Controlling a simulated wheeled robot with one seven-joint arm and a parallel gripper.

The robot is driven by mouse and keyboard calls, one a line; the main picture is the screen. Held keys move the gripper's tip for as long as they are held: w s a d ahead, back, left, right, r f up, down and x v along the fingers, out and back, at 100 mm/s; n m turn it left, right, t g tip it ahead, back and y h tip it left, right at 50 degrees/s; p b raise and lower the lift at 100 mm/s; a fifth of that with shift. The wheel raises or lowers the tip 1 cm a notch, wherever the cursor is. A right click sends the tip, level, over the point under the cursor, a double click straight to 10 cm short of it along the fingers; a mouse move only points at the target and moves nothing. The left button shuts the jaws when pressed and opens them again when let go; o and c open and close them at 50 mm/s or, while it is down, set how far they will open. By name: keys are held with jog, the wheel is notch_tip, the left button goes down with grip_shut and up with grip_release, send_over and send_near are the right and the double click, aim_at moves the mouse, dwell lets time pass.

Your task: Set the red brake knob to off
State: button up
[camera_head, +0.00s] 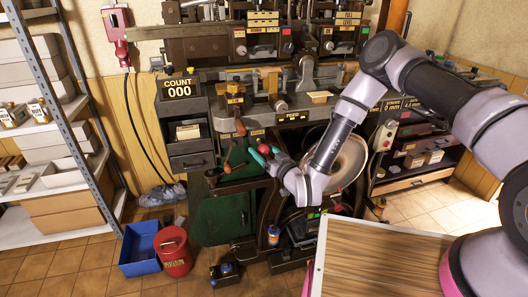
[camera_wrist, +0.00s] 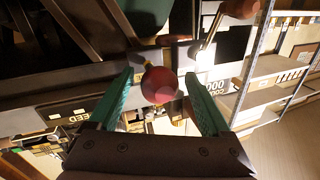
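The red brake knob (camera_head: 264,149) is a round red ball at the front of the press, right at my gripper. In the wrist view the red knob (camera_wrist: 159,85) sits centred between my two green fingers. My gripper (camera_wrist: 160,95) is open, with one finger on each side of the knob and a visible gap to both. In the head view my gripper (camera_head: 264,154) reaches in from the right at the knob. The brake's marked positions cannot be read in either view.
A lever with a brown knob (camera_head: 227,167) hangs left of my gripper; the brown knob also shows in the wrist view (camera_wrist: 241,8). A large wheel (camera_head: 350,162) stands behind my wrist. A blue crate (camera_head: 140,252) and a red bin (camera_head: 174,254) stand on the floor.

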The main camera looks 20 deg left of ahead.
aim_at(261, 143)
grip_shut()
jog(key=shift+w+a+r, duration=0.1)
jog(key=shift+w+a, duration=0.4)
jog(key=shift+w, duration=0.35)
jog(key=shift+w+a, duration=0.5)
jog(key=shift+w, duration=0.3)
jog(key=shift+o, duration=0.6)
grip_release()
jog(key=v, duration=1)
jog(key=shift+s+d, duration=0.25)
jog(key=shift+s, duration=0.05)
